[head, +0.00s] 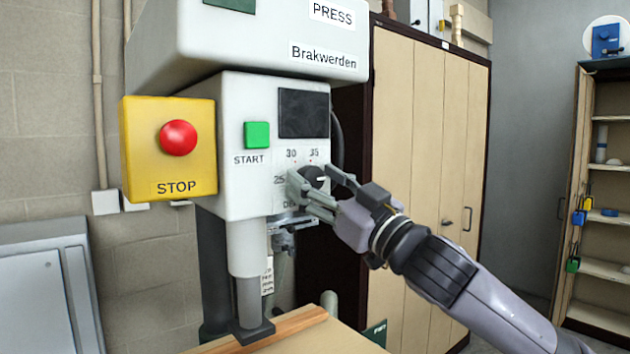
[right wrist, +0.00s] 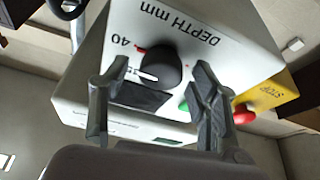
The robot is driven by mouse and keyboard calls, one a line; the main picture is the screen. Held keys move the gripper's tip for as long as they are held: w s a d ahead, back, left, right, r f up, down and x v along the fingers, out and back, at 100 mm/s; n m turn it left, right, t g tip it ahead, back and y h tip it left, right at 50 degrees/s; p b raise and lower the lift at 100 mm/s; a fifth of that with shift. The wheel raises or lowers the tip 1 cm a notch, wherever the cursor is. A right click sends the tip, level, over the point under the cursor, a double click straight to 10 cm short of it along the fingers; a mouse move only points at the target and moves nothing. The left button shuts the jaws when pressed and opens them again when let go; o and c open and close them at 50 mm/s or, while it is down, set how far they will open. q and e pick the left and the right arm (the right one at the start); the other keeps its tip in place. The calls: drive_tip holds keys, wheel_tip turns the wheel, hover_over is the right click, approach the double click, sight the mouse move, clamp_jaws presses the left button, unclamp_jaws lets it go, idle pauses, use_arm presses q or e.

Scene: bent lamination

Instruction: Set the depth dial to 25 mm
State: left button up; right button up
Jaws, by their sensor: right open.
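The depth dial (head: 314,175) is a round black knob on the white front of the press, with 25, 30 and 35 readable around it in the head view. In the right wrist view the dial (right wrist: 160,68) appears upside down, below the words DEPTH mm. Its white pointer aims left, toward a mark beside the 40 that a finger partly hides. My right gripper (head: 318,183) is open at the dial, with one finger to each side. In the right wrist view the fingers (right wrist: 158,72) show gaps to the knob. My left gripper is not in view.
A red STOP button (head: 178,138) on a yellow box and a green START button (head: 257,135) sit left of the dial. A dark screen (head: 303,113) is above it. The wooden work table (head: 300,330) is below, and a tall cabinet (head: 425,150) stands behind my right arm.

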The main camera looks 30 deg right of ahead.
drive_tip(key=c, duration=1.1)
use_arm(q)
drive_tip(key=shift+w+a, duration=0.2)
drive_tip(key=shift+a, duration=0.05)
